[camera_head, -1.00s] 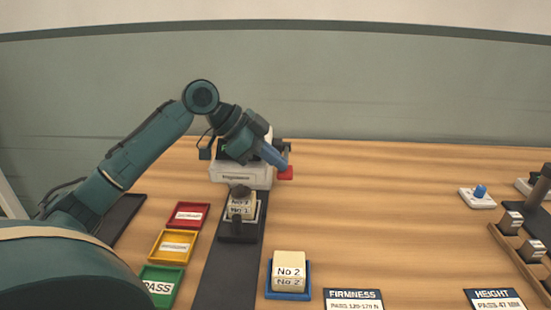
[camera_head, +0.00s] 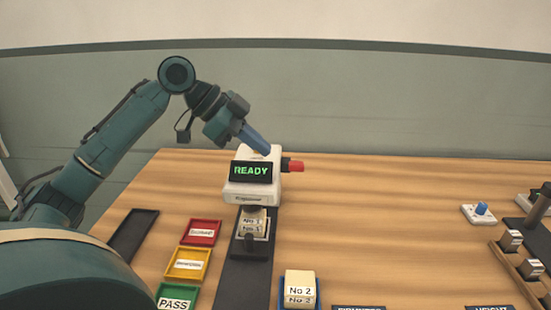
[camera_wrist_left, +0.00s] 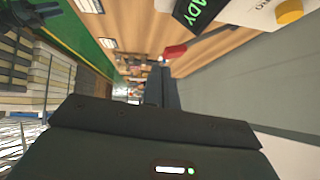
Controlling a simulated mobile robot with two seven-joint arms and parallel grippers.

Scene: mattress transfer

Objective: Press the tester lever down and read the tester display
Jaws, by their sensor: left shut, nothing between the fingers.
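The white tester (camera_head: 238,191) stands at the back of the table. Its dark display (camera_head: 251,171) reads READY in green. The lever with a red end (camera_head: 295,166) sticks out level on its right side. In the left wrist view the red lever end (camera_wrist_left: 175,52) shows near the fingers. My right gripper is not in view.
Red (camera_head: 202,232), yellow (camera_head: 187,264) and green PASS (camera_head: 175,297) trays stand left of the dark strip. A blue tray (camera_head: 317,292) holds a No 2 block (camera_head: 299,286) in front. A white base with a blue knob (camera_head: 481,213) and a rack (camera_head: 527,280) stand right. The middle right is clear.

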